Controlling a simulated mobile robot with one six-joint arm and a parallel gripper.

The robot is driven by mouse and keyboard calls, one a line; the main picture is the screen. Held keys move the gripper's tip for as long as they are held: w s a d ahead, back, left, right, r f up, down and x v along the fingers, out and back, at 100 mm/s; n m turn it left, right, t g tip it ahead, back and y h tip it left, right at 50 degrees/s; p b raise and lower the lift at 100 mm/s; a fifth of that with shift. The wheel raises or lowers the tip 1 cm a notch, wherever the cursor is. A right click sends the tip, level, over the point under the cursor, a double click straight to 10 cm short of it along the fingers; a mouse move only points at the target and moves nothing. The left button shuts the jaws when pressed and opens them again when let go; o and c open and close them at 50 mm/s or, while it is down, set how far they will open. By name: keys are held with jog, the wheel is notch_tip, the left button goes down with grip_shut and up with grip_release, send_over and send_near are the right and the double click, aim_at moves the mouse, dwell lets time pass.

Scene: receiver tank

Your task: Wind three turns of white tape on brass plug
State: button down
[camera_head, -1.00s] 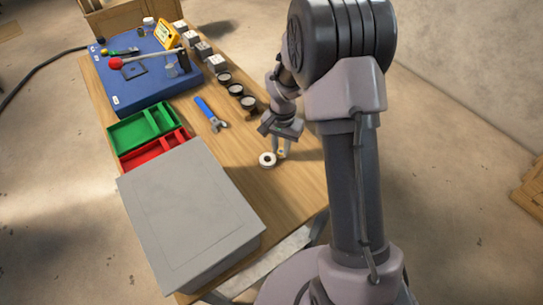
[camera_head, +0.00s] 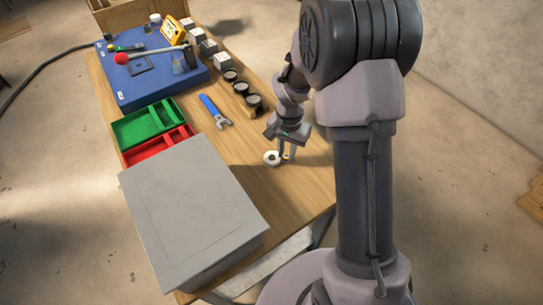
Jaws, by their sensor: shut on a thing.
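A white ring-shaped roll of tape (camera_head: 271,158) lies on the wooden bench near its right edge. My gripper (camera_head: 287,154) points down just right of the roll, low over the bench. Its fingers are shut on a small brass-coloured piece, which looks like the brass plug (camera_head: 286,156). The fingers hide most of it. I cannot tell whether the plug touches the bench or the roll, or whether any tape is on it.
A grey box (camera_head: 190,205) fills the near end of the bench (camera_head: 290,205). Green (camera_head: 145,128) and red (camera_head: 150,150) trays, a blue-handled wrench (camera_head: 215,112), several dark round pieces (camera_head: 240,88) and a blue base (camera_head: 150,85) stand beyond. Bare wood lies around the roll.

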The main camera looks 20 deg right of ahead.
jog(key=w, duration=0.1)
jog(key=w+a, duration=0.1)
jog(key=w, duration=0.3)
jog(key=shift+w+a+p, duration=0.25)
jog(key=shift+a+p, duration=0.15)
jog(key=a, duration=0.4)
jog(key=shift+s+a+r+b, duration=0.1)
jog(key=shift+s+a+b, duration=0.05)
jog(key=shift+a+b, duration=0.2)
notch_tip(320, 180, up, 6)
jog(key=p, duration=0.4)
jog(key=shift+d, duration=0.1)
